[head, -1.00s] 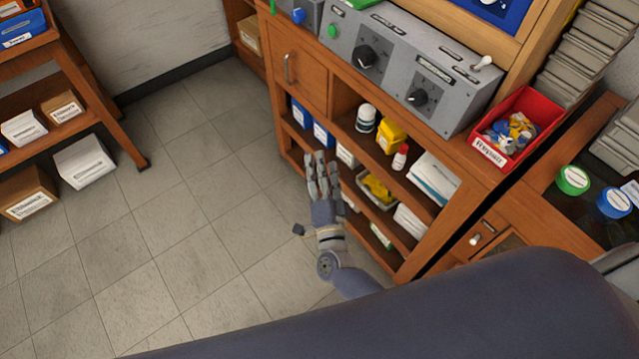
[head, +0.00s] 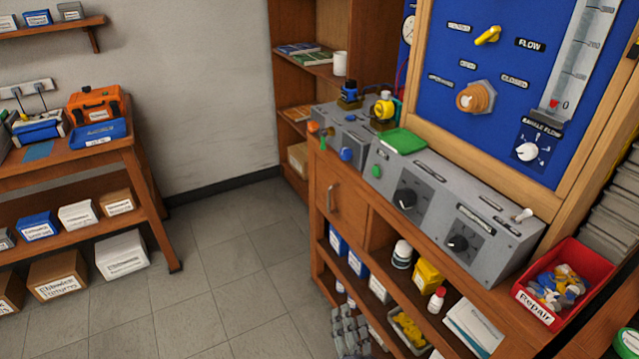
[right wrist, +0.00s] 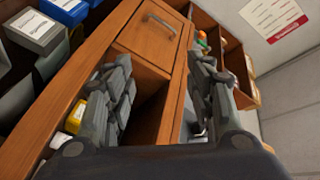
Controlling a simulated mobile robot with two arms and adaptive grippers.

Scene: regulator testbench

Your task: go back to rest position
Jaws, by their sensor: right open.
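My right gripper (head: 355,328) shows at the bottom edge of the head view, in front of the lower shelves of the wooden bench. Its grey fingers point up and appear empty. In the right wrist view my right gripper (right wrist: 160,110) has its two finger groups spread wide apart, with nothing between them. Behind the gap are the bench's wooden door with a metal handle (right wrist: 160,20) and an open compartment. My left gripper is in neither view.
The bench carries a grey control box (head: 440,205), a green item (head: 403,140) and a red Repair bin (head: 565,290). A blue flow panel (head: 450,110) stands behind. A side table (head: 140,180) with boxes is at left. The tiled floor (head: 235,280) between is clear.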

